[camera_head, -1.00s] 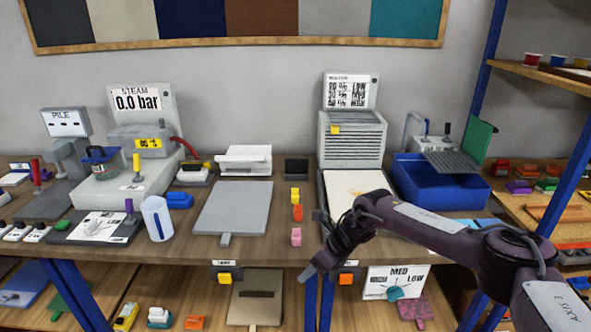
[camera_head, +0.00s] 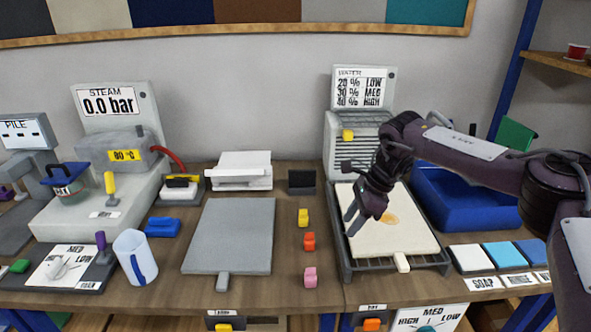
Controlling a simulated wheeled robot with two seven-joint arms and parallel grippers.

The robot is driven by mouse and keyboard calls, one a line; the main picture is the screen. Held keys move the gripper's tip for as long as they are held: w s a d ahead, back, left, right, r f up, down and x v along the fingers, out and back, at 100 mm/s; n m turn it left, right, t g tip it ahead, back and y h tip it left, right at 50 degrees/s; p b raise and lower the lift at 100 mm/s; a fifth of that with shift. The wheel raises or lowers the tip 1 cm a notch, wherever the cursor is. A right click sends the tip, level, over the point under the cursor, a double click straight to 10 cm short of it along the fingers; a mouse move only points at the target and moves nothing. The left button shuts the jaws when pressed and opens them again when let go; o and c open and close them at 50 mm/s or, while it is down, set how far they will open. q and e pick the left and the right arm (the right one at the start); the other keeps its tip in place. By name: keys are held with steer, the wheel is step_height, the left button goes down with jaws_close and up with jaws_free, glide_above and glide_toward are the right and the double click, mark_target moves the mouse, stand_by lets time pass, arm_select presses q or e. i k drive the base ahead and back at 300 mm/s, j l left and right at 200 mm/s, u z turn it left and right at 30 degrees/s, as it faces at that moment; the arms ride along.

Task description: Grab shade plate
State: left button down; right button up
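A flat grey plate with a short handle (camera_head: 230,235) lies on the middle of the bench. A cream rectangular pad with a stubby handle (camera_head: 412,232) and an orange-tan spot lies in a dark tray (camera_head: 345,265) to its right. I cannot tell which flat piece is called the shade plate, as no label for it is readable. My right gripper (camera_head: 350,225) points down over the left part of the cream pad. Its fingers look apart and nothing shows between them; whether they touch the pad is unclear. My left gripper is not in view.
Yellow, orange and pink small blocks (camera_head: 310,277) stand between plate and tray. A blue bin (camera_head: 465,200) and colored tiles (camera_head: 511,254) are at right. The steam unit (camera_head: 110,180), a mug (camera_head: 134,257) and a dial panel (camera_head: 65,265) crowd the left.

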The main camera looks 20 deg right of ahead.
mark_target(297, 179)
steer(key=i, duration=1.15)
